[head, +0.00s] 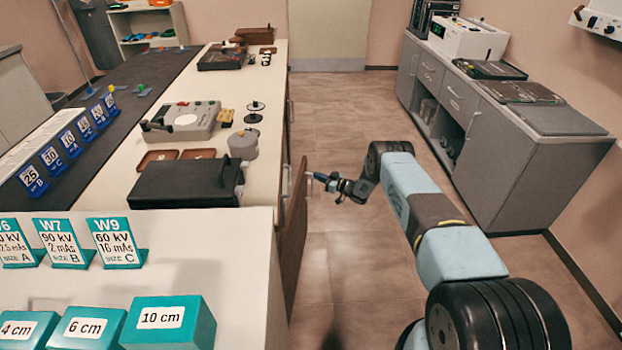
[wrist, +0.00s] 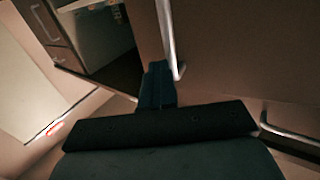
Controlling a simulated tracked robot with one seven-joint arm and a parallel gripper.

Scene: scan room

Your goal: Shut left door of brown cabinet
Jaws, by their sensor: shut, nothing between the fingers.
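The brown cabinet stands under the long white counter. One brown door (head: 294,235) stands ajar, swung out over the floor; it also fills much of the upper right of the wrist view (wrist: 235,50). A metal bar handle (head: 286,181) shows on its face, and a bar handle (wrist: 167,38) runs down the wrist view. My gripper (head: 319,177) is shut and empty, just right of the door at handle height. In the wrist view its dark fingertips (wrist: 157,75) are close beside the handle's lower end; I cannot tell whether they touch. The door's hinge is hidden.
A second bar handle (wrist: 290,137) shows at the right of the wrist view. A dark box (head: 185,183) and a grey device (head: 182,120) stand on the counter. A grey cabinet (head: 500,140) lines the right wall. The floor aisle (head: 345,110) between them is clear.

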